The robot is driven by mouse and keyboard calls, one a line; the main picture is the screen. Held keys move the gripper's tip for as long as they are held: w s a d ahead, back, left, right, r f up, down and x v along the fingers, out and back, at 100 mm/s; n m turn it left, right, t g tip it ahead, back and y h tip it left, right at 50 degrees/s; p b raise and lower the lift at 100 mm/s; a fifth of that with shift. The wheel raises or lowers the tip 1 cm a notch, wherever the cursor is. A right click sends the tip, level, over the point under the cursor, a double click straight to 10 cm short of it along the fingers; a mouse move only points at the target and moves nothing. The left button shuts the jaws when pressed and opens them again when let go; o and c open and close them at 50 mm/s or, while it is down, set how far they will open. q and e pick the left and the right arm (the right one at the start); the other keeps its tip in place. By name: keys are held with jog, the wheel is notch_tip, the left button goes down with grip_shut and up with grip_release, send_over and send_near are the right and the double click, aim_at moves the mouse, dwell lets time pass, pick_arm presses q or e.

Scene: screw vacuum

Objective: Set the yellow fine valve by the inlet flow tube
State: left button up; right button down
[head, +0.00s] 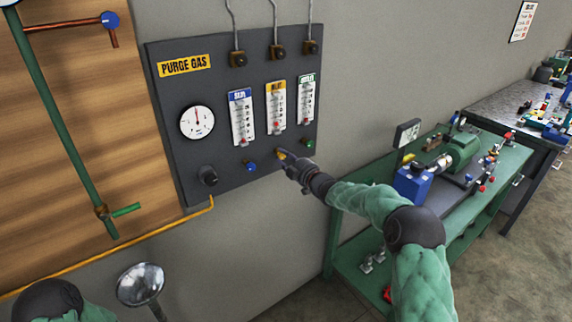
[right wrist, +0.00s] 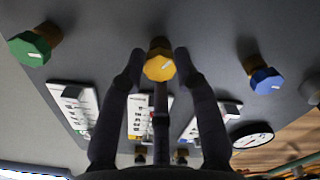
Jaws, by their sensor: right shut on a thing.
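The yellow fine valve (right wrist: 159,67) is a faceted knob with a white mark on a brass stem. My right gripper (right wrist: 158,62) has its fingers around it, one on each side, shut on it. In the head view my right gripper (head: 287,158) reaches the lower edge of the panel at the yellow knob, which it mostly hides. The inlet flow tube (head: 276,107) with a yellow label stands above the knob; a red float shows low in it.
The blue knob (head: 251,167) and green knob (head: 311,143) sit on either side of the yellow one. A dial gauge (head: 197,122) and a black knob (head: 208,176) are at the panel's left. A green bench (head: 487,193) with a pump stands at right.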

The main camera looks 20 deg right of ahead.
jog(key=shift+n, duration=0.3)
jog(key=c, duration=0.9)
grip_release()
jog(key=v, duration=1.2)
